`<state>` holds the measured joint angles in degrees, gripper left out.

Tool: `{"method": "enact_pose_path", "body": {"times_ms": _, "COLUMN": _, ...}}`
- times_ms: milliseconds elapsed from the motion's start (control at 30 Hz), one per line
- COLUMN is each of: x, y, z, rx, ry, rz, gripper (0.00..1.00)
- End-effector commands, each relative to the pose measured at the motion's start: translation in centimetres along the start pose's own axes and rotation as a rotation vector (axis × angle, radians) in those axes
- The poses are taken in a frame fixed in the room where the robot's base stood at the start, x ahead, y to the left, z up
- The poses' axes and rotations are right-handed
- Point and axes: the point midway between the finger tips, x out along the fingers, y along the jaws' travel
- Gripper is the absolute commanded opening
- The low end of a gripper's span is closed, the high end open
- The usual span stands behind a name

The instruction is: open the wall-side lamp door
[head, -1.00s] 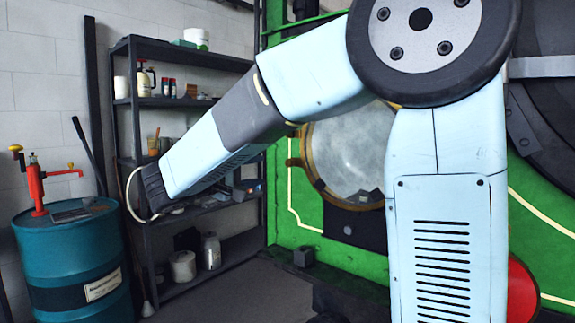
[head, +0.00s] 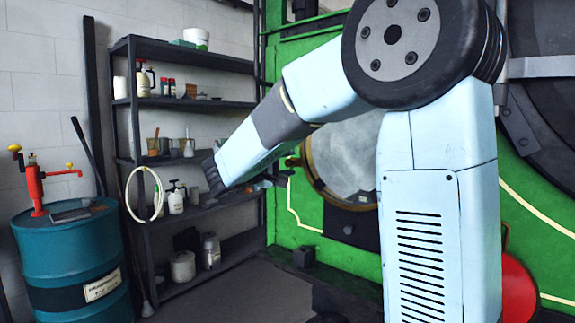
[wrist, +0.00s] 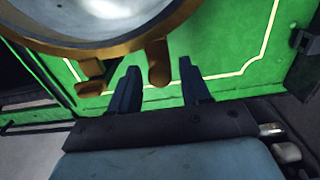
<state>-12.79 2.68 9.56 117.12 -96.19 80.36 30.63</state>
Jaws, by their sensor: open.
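The lamp door is a round pale glass in a brass rim on the green tram front. In the head view the lamp door (head: 345,155) is partly hidden behind my arm. In the wrist view the lamp door (wrist: 95,42) fills the upper left, and a brass knob-like tab (wrist: 159,75) sticks out from its rim. A second brass piece (wrist: 92,85) sits further left. My gripper (wrist: 159,66) is open, its two dark fingers on either side of the tab in the picture. I cannot tell whether they touch it. The door appears closed.
A dark shelf unit (head: 185,98) with bottles and pots stands against the wall at left. A teal drum (head: 72,262) with a red hand pump (head: 36,185) is further left. Floor is free (head: 250,297) before the tram. A red round part (head: 518,290) is at lower right.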

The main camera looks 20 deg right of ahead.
Motion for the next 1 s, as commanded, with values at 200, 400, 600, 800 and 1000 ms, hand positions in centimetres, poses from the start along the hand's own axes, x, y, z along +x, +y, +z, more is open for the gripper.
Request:
{"method": "enact_pose_path", "body": {"times_ms": 200, "x": 0.76, "y": -0.01, "z": 0.01, "rx": -0.001, "ry": 0.0, "rz": 0.0, "gripper": 0.47}}
{"method": "enact_pose_path", "body": {"times_ms": 400, "x": 0.74, "y": -0.01, "z": 0.0, "rx": -0.001, "ry": 0.0, "rz": 0.0, "gripper": 0.47}}
{"method": "enact_pose_path", "body": {"times_ms": 600, "x": 0.72, "y": -0.02, "z": -0.01, "rx": -0.001, "ry": 0.001, "rz": 0.0, "gripper": 0.29}}
{"method": "enact_pose_path", "body": {"times_ms": 800, "x": 0.71, "y": -0.01, "z": -0.01, "rx": -0.001, "ry": 0.001, "rz": 0.0, "gripper": 0.1}}
{"method": "enact_pose_path", "body": {"times_ms": 1000, "x": 0.69, "y": 0.0, "z": -0.01, "rx": -0.001, "ry": 0.001, "rz": 0.001, "gripper": 0.0}}
